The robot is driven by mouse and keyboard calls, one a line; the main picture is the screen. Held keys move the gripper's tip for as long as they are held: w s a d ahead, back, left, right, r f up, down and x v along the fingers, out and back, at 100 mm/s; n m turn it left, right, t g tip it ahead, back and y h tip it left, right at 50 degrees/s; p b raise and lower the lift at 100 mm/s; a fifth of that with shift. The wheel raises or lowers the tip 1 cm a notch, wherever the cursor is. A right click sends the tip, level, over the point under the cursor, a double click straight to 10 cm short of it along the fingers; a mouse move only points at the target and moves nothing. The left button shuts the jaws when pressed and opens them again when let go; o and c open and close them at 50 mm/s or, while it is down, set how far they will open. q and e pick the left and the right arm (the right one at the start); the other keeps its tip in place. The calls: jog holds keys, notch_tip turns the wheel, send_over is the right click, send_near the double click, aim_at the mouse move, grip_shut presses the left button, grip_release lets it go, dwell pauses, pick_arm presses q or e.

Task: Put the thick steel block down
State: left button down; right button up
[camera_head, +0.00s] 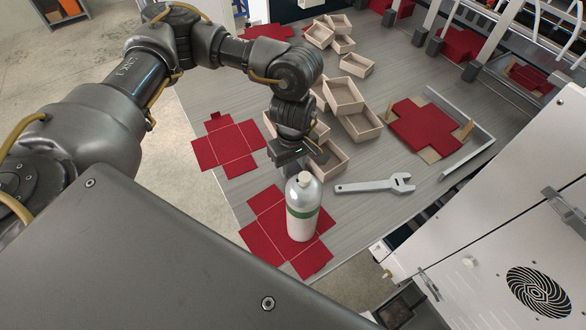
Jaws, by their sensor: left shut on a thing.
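My left arm comes in from the left, and its gripper (297,168) points down over the grey table, just behind a white bottle in this view. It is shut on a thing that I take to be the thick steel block. The bottle and the gripper body hide the held block, so I cannot make out its shape or whether it touches the table. My right gripper is not in view.
The white bottle with a green band (303,208) stands on a flat red box blank (262,235). Another red blank (229,147) lies left. A wrench (375,186) lies right of the bottle. Open wooden boxes (343,95) crowd behind the gripper. A red blank (425,128) lies farther right.

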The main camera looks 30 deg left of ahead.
aim_at(293, 168)
pick_arm(q)
jog(key=shift+r, duration=0.15)
jog(key=s+r+m+p, duration=0.4)
jog(key=r+m, duration=0.8)
jog(key=r, duration=0.1)
jog(key=shift+a, duration=0.4)
